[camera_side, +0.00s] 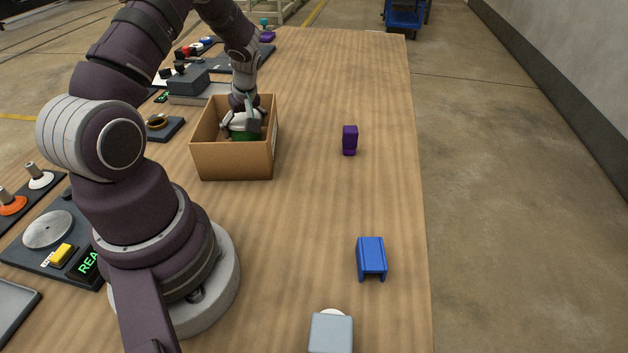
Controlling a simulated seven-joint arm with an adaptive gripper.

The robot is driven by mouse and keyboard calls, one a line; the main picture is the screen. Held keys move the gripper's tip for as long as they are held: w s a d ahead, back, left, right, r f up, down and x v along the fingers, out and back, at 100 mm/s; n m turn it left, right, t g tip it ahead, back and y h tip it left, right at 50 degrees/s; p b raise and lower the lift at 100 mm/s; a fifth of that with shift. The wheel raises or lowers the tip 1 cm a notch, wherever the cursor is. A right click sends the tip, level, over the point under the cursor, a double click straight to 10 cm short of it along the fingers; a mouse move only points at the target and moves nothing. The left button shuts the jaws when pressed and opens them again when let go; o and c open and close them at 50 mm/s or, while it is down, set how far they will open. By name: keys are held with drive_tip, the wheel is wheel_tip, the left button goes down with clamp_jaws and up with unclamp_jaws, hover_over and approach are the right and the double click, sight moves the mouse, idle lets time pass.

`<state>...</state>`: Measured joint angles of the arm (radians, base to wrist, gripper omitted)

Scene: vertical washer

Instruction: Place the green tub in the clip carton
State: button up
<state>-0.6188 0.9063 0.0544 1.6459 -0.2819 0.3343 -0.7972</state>
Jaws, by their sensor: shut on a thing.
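The clip carton (236,160) is an open brown box on the wooden table, beyond my arm's base. My gripper (244,126) points down inside the carton's opening. It is shut on the green tub (243,135), which has a pale top and a green side. The tub is within the carton's walls. The front wall hides its lower part, so I cannot tell whether it touches the carton's floor.
A purple block (350,140) stands right of the carton. A blue bracket-like piece (371,258) and a grey box (331,332) are nearer. Dark panels with knobs and a grey block (188,81) line the left edge. The table's right side is mostly clear.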

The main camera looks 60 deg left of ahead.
drive_tip(key=o, duration=1)
drive_tip(key=v, duration=1.1)
drive_tip(key=shift+d+r, duration=0.15)
drive_tip(key=shift+r, duration=0.2)
drive_tip(key=s+d+r+m+t+h, duration=0.1)
drive_tip(key=d+r+m+t, duration=0.1)
drive_tip(key=d+m, duration=0.4)
drive_tip(key=s+d+r+m+t+h, duration=0.1)
drive_tip(key=s+d+r+m+h, duration=0.1)
drive_tip(key=d+m, duration=0.4)
drive_tip(key=s+d+r+m+t+h, duration=0.1)
drive_tip(key=d+r+m, duration=0.3)
drive_tip(key=d, duration=0.5)
drive_tip(key=shift+s+d+r+m+t, duration=0.15)
drive_tip(key=shift+s+r+m+t, duration=0.1)
drive_tip(key=shift+s+m+t, duration=0.65)
drive_tip(key=shift+w, duration=0.2)
